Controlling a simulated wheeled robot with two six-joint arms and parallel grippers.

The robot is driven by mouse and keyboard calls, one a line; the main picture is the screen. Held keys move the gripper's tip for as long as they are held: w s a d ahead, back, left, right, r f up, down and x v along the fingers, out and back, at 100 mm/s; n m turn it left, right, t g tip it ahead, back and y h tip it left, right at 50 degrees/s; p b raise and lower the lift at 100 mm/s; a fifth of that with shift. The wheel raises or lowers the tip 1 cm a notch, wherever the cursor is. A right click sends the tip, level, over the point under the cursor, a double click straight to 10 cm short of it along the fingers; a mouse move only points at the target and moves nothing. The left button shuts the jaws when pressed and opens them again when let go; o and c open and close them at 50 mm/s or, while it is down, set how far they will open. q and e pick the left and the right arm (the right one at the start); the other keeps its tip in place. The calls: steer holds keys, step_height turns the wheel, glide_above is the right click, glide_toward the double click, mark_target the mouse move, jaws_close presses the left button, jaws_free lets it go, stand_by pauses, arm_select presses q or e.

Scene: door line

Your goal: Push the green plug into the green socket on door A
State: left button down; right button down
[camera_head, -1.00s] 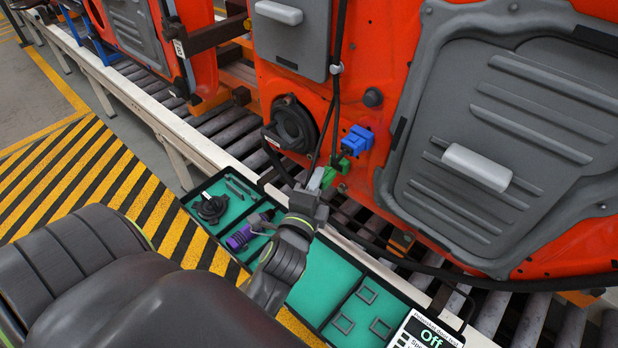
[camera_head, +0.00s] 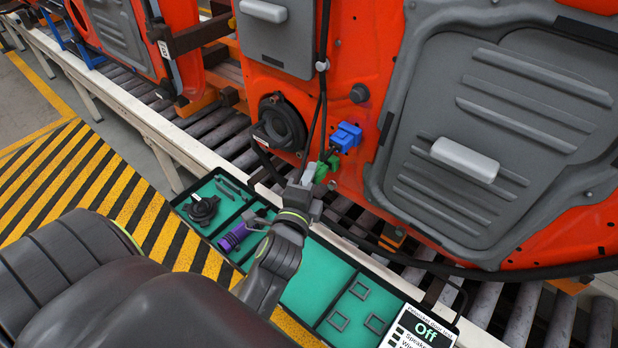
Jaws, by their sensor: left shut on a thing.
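The orange door panel (camera_head: 357,62) stands upright on the line in front of me. The green socket (camera_head: 334,161) is low on its left part, below a blue connector (camera_head: 346,137). The green plug (camera_head: 321,173) is at the socket's lower left, in line with it and very close. I cannot tell whether the plug is in the socket or how deep. My left gripper (camera_head: 309,181) is shut on the plug and partly hides it. A dark cable runs down the door to this spot. My right gripper is not in view.
A teal-lined tray (camera_head: 312,270) lies below, holding a black round part (camera_head: 202,209), a purple tool (camera_head: 235,237) and small frames. A display reading "Off" (camera_head: 424,328) is at its right end. A black speaker (camera_head: 279,122) sits left of the socket. Rollers run beneath the door.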

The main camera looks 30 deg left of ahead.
arm_select(q)
steer(key=shift+w+d, duration=0.1)
steer(key=shift+w, duration=1)
stand_by(0.3)
steer(key=c, duration=1.2)
jaws_free()
steer(key=shift+w, duration=0.1)
